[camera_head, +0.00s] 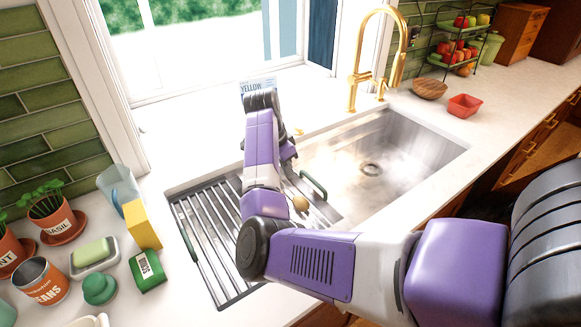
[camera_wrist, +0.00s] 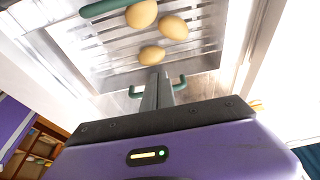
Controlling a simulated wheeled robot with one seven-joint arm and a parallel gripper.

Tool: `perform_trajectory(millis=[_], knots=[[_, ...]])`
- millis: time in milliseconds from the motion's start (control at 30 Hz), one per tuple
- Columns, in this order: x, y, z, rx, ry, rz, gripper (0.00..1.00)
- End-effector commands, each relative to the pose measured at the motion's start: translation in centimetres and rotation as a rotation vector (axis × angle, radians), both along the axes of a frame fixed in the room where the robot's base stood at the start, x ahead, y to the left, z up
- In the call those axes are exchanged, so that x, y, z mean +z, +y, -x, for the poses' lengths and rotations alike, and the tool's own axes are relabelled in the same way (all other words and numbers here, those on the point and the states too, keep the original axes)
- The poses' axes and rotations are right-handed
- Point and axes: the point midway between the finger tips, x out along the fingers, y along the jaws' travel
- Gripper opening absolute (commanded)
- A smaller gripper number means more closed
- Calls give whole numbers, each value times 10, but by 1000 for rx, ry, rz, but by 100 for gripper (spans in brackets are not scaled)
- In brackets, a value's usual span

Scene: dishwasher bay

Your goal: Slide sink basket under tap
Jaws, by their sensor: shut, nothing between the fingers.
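The sink basket (camera_head: 207,240) is a slatted metal rack over the left part of the sink, with a green handle (camera_head: 314,186) at its right end and another at its left. My arm hides its middle. In the wrist view the basket (camera_wrist: 85,45) holds three round tan items (camera_wrist: 152,55); one shows in the head view (camera_head: 300,203). My gripper (camera_wrist: 158,76) is shut and empty, its fingers overlapping a green handle (camera_wrist: 181,82) in view; I cannot tell whether they touch it. The gold tap (camera_head: 375,55) stands behind the open right basin.
The sink's right basin (camera_head: 400,150) is bare, with a drain (camera_head: 371,170). A yellow box (camera_head: 142,225), a green box (camera_head: 147,270), a soap dish and pots crowd the left counter. A wooden bowl (camera_head: 430,88) and red bowl (camera_head: 464,105) stand right of the tap.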

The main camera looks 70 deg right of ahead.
Motion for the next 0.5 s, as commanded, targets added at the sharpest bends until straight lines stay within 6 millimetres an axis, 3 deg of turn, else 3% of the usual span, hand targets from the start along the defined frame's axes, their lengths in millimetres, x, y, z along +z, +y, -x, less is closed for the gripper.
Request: perform_trajectory(millis=[367,500], knots=[[-70,-18,12,2,2,-2,0],[-66,-37,23,-2,-2,0,0]])
